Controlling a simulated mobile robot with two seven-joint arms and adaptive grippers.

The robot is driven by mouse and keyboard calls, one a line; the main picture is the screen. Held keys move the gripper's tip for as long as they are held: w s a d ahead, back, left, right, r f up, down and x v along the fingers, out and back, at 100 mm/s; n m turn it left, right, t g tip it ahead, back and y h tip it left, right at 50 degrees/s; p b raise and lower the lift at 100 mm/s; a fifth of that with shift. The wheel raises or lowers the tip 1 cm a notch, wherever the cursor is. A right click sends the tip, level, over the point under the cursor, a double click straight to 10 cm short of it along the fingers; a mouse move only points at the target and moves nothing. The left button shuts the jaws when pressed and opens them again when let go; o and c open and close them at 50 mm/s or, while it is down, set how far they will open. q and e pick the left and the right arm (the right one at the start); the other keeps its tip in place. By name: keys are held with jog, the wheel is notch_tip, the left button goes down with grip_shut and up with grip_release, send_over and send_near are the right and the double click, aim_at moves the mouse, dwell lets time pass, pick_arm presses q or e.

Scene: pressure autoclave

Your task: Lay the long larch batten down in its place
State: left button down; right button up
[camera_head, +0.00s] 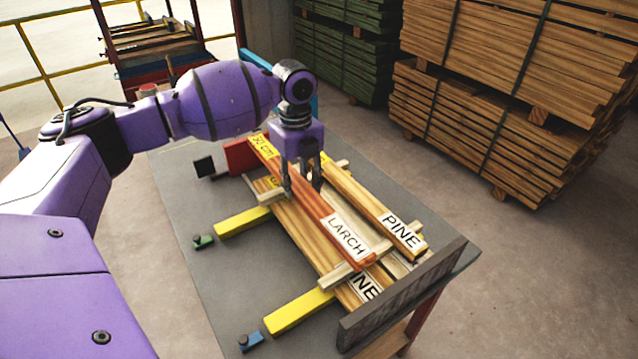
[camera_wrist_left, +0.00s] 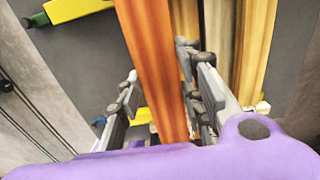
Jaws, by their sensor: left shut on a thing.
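The long larch batten (camera_head: 325,214) is orange-brown, with a white LARCH label near its front end and a yellow length tag at its far end. My left gripper (camera_head: 302,182) is shut on it around mid-length; in the left wrist view the batten (camera_wrist_left: 160,65) runs between the two fingers (camera_wrist_left: 168,100). The batten lies lengthwise over the stack, left of a pine batten (camera_head: 370,208) with a PINE label. Another labelled batten (camera_head: 345,293) lies lower, partly hidden. Light cross sticks (camera_head: 347,276) run under the larch batten; I cannot tell whether it touches them. My right gripper is out of view.
The grey table (camera_head: 195,210) carries two yellow bars (camera_head: 298,312) under the stack. A dark upright plate (camera_head: 400,296) stands at the front end and a red block (camera_head: 238,156) at the far end. Timber stacks (camera_head: 500,125) stand on the floor behind.

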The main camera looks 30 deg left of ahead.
aim_at(307, 187)
pick_arm(q)
jog(key=shift+d+f, duration=1.05)
jog(key=shift+f, duration=0.15)
jog(key=shift+d+f, duration=0.1)
jog(key=shift+f, duration=1.6)
jog(key=shift+f, duration=0.1)
jog(key=shift+f, duration=0.35)
jog(key=shift+f, duration=0.15)
jog(key=c, duration=1.2)
grip_release()
notch_tip(307, 187, up, 13)
jog(key=shift+r, duration=0.1)
